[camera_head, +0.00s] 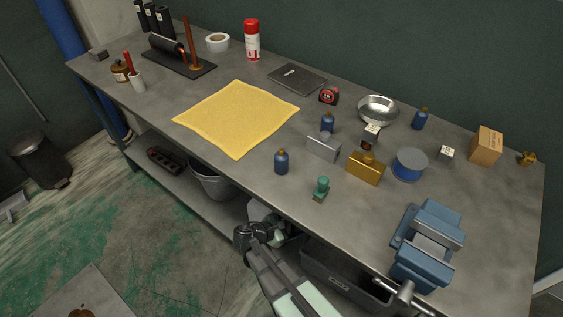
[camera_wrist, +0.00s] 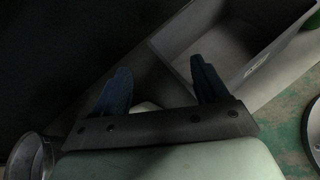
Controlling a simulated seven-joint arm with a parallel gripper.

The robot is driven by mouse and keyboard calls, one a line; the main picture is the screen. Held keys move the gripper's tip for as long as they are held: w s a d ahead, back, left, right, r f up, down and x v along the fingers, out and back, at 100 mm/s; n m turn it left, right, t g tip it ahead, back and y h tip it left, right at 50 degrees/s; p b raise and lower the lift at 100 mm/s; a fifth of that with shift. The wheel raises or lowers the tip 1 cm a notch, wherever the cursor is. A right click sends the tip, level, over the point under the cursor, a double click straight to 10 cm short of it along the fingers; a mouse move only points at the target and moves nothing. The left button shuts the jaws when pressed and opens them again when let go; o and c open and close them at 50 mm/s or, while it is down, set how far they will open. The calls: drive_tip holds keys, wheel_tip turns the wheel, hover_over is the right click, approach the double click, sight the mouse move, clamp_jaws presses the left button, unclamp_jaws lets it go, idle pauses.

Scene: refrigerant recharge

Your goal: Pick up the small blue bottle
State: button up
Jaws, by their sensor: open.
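Three small blue bottles with brown caps stand upright on the grey workbench. One blue bottle (camera_head: 281,162) is near the front edge, one blue bottle (camera_head: 327,123) is behind the grey metal block, and one blue bottle (camera_head: 420,119) is at the back right by the metal bowl. I cannot tell which of them the task means. My gripper (camera_head: 250,234) is below and in front of the bench edge, apart from every bottle. In the wrist view my gripper's fingers (camera_wrist: 162,88) are spread with nothing between them. No bottle shows there.
A grey bin (camera_wrist: 235,45) is on the lower shelf.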

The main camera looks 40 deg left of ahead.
drive_tip(key=s+a+r+n+t+y, duration=0.3)
drive_tip(key=s+a+r+n+y, duration=0.15)
drive_tip(key=s+a+r, duration=0.7)
drive_tip(key=s+a+r+n+t+y, duration=0.2)
drive_tip(key=s+a+r+n+y, duration=0.35)
drive_tip(key=r, duration=0.65)
drive_tip(key=m+t+h, duration=0.1)
drive_tip(key=m+h, duration=0.2)
drive_tip(key=h, duration=0.2)
approach(284, 155)
drive_tip(key=shift+n, duration=0.3)
drive_tip(key=w, duration=0.2)
drive_tip(key=w+f, duration=0.1)
drive_tip(key=w, duration=0.1)
drive_tip(key=w+a, duration=0.1)
drive_tip(key=w, duration=0.1)
drive_tip(key=shift+w+f, duration=0.15)
drive_tip(key=shift+f, duration=0.05)
drive_tip(key=shift+w+a+f, duration=0.1)
drive_tip(key=shift+w, duration=1.2)
drive_tip(key=shift+w+f, duration=0.15)
drive_tip(key=shift+w, duration=1.15)
drive_tip(key=c, duration=1.1)
